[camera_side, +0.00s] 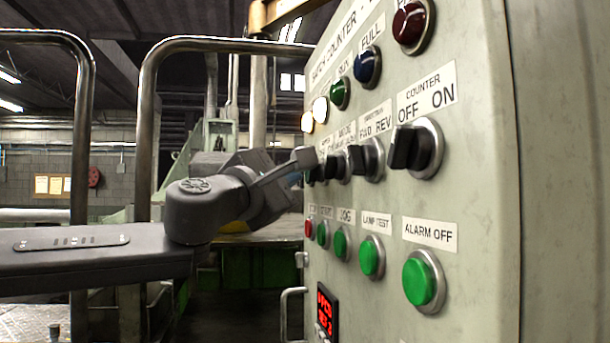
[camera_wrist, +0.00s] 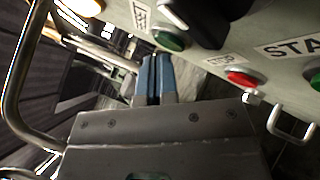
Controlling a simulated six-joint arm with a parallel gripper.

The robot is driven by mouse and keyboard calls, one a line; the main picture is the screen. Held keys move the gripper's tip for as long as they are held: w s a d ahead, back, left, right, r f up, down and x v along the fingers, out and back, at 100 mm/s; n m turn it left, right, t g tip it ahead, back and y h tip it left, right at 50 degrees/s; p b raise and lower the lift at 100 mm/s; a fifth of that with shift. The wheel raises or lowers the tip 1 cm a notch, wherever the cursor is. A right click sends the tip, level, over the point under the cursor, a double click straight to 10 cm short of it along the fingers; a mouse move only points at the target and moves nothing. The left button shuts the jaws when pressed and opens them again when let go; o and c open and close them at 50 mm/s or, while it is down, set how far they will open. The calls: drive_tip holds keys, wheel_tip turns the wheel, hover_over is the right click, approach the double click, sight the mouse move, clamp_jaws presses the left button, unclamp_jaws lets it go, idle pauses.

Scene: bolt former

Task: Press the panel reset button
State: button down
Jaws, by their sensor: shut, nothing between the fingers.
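My gripper (camera_side: 303,162) is shut and empty, its tips close to the far end of the control panel (camera_side: 482,200). In the wrist view its blue fingers (camera_wrist: 153,72) lie together and point up the picture. A green button (camera_wrist: 169,40) is just beyond and right of the fingertips there; I cannot tell whether they touch it. Its label (camera_wrist: 141,14) is cut off and unreadable, so I cannot confirm that it is the reset button. No legible reset label shows in the side view, where my gripper covers part of the far panel.
A red button (camera_wrist: 240,79) under a STOP label is right of the fingers. A black selector knob (camera_wrist: 208,8) is above. Green buttons, including ALARM OFF (camera_side: 420,282), and more knobs (camera_side: 405,148) line the panel. A metal rail (camera_side: 147,110) stands behind my arm.

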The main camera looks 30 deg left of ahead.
drive_tip(key=shift+s+a, duration=0.1)
drive_tip(key=shift+a, duration=0.05)
drive_tip(key=s+a, duration=0.4)
drive_tip(key=shift+s+a, duration=0.15)
idle(0.5)
idle(0.7)
drive_tip(key=s+a+f+m+g, duration=0.2)
drive_tip(key=s+f+m+g, duration=0.3)
drive_tip(key=f, duration=0.7)
drive_tip(key=s+a+f+m+g, duration=0.3)
drive_tip(key=s+f+m+g, duration=0.2)
drive_tip(key=s+f+m, duration=0.5)
drive_tip(key=s+a+f+m+g, duration=0.3)
drive_tip(key=s+f+m+g, duration=0.2)
drive_tip(key=f, duration=0.9)
drive_tip(key=s+m, duration=0.2)
drive_tip(key=m, duration=0.2)
drive_tip(key=shift+s+f, duration=0.25)
drive_tip(key=shift+s, duration=0.1)
